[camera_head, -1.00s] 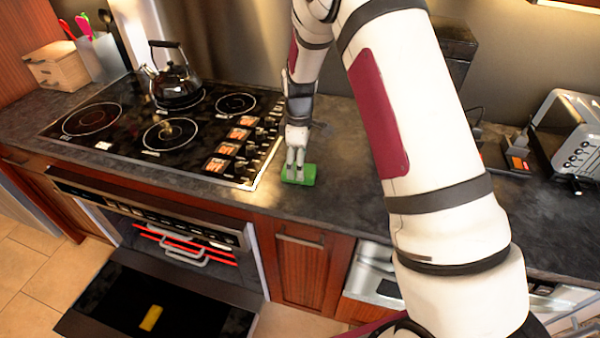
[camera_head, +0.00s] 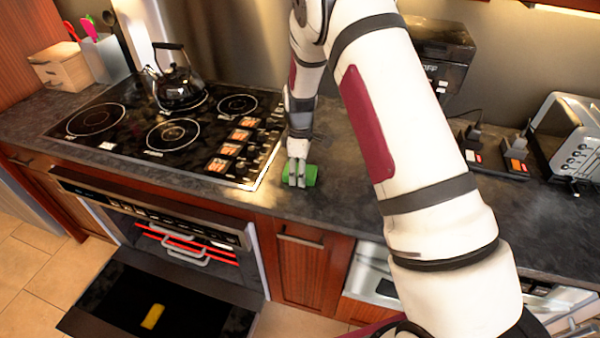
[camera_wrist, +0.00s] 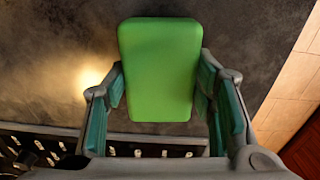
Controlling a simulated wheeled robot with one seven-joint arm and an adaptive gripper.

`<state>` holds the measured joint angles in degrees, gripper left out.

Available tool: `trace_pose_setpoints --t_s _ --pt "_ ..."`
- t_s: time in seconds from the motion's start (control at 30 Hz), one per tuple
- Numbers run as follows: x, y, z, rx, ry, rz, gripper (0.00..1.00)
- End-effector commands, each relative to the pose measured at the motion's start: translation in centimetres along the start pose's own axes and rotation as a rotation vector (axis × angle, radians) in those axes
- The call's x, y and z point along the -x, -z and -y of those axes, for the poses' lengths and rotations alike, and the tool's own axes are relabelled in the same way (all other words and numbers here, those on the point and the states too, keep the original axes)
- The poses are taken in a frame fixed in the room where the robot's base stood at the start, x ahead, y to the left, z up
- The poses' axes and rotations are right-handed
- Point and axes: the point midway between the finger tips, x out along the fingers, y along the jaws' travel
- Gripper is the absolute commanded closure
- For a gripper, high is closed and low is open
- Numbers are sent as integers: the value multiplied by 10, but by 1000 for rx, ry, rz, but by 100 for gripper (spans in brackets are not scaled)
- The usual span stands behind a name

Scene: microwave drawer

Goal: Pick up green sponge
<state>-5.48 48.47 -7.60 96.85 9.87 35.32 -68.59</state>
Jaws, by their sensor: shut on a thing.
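The green sponge (camera_head: 312,175) is at the dark counter, just right of the stovetop's controls. In the wrist view the sponge (camera_wrist: 160,65) shows as an upright green rectangle between the two fingers. My gripper (camera_head: 297,182) points down at the sponge in the head view and is shut on it. In the wrist view my gripper (camera_wrist: 160,100) has a finger at each side of the sponge's lower part. I cannot tell whether the sponge still touches the counter.
A stovetop (camera_head: 165,130) with a black kettle (camera_head: 177,88) lies to the left. The oven door (camera_head: 130,290) below hangs open with a yellow item (camera_head: 153,316) on it. A toaster (camera_head: 570,140) stands at the right. The counter (camera_head: 345,205) around the sponge is clear.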

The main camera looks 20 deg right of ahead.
Motion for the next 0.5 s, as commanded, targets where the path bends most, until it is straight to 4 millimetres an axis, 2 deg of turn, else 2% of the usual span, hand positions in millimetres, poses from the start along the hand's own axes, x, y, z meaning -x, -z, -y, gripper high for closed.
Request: trace_pose_setpoints --t_s 0.27,0.5 --pt "8 0 -1 0 -2 -1 67" --pt "37 1 -2 0 -4 -2 67"
